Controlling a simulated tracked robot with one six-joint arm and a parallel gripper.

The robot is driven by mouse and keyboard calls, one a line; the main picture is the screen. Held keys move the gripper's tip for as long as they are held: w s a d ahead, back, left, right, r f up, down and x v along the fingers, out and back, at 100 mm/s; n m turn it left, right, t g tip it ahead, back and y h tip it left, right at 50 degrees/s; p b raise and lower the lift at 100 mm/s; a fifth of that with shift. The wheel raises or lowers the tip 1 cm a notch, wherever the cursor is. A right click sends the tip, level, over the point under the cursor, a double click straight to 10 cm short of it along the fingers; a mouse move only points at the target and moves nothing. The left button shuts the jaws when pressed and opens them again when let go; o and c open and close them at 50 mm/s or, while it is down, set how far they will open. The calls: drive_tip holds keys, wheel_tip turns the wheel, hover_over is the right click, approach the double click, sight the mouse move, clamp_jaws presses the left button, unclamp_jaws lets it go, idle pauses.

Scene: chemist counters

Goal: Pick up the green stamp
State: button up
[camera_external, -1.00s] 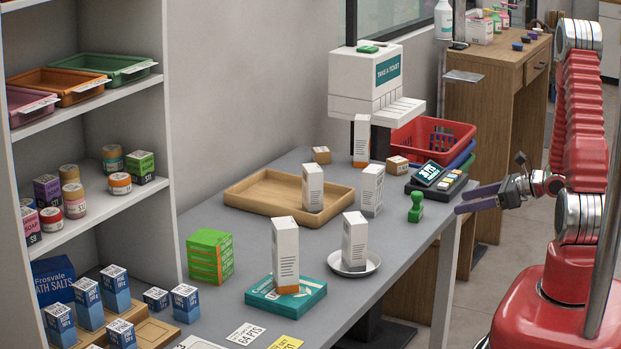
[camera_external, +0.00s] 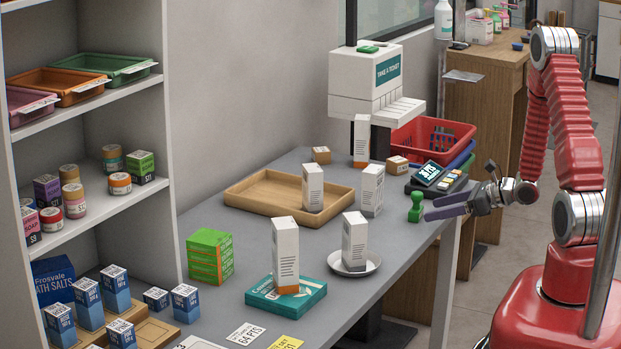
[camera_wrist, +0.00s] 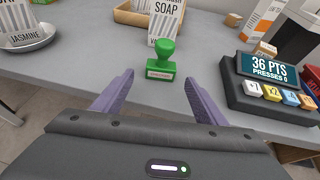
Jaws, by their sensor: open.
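The green stamp (camera_external: 416,207) stands upright near the right edge of the grey counter (camera_external: 395,240), with a rounded knob on a square base. In the wrist view the stamp (camera_wrist: 161,62) is ahead of my gripper, roughly centred between its two purple fingers. My gripper (camera_external: 428,208) is open and empty, just right of the stamp in the external view. In the wrist view my gripper (camera_wrist: 156,88) has its fingertips short of the stamp, with bare counter showing between. I see no contact.
A points terminal (camera_wrist: 270,85) stands right of the stamp in the wrist view. A white soap box (camera_wrist: 165,20) stands close behind the stamp. A jasmine box (camera_external: 354,240) on a metal dish (camera_external: 375,262) and a wooden tray (camera_external: 262,193) are further off.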

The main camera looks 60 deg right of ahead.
sight(421, 211)
drive_tip(key=shift+x, duration=2.6)
drive_tip(key=shift+r, duration=0.15)
drive_tip(key=shift+c, duration=0.6)
drive_tip(key=c, duration=1)
